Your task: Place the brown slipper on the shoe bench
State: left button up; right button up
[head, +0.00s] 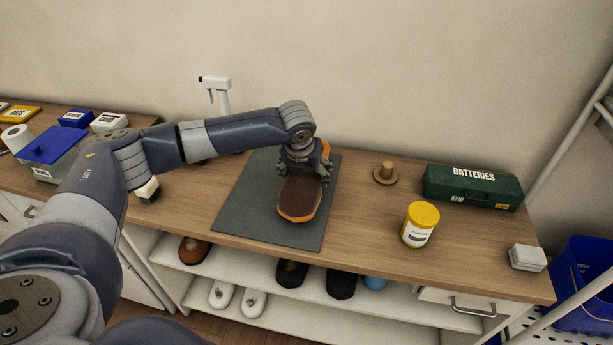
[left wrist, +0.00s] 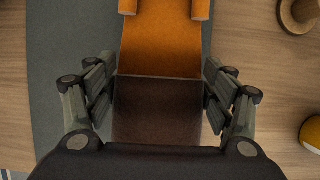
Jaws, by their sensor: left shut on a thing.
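The brown slipper (head: 299,198) has a dark brown upper and an orange sole edge. It is over the dark grey mat (head: 252,205) on the wooden top of the shoe bench (head: 360,231); I cannot tell whether it touches the mat. My left gripper (head: 303,172) is shut on it from above. In the left wrist view the fingers (left wrist: 160,105) stand on both sides of the dark brown upper (left wrist: 157,110), with the orange part (left wrist: 161,45) beyond. Another brown shoe (head: 193,250) is on the upper shelf below. My right gripper is not in view.
On the top, right of the mat, are a wooden peg on a disc (head: 386,174), a yellow-lidded jar (head: 420,224), a green batteries box (head: 472,187) and a small white box (head: 527,257). Black shoes (head: 341,284) and white shoes (head: 221,294) fill parts of the shelves.

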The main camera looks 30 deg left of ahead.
pick_arm(q)
jog(key=shift+w+a, duration=0.3)
jog(key=shift+w, duration=0.5)
jog(key=shift+f+p, duration=0.45)
jog(key=shift+f, duration=1.4)
jog(key=o, duration=1.1)
jog(key=shift+o, duration=0.2)
jog(key=v, duration=1.2)
jog(key=shift+b, duration=0.35)
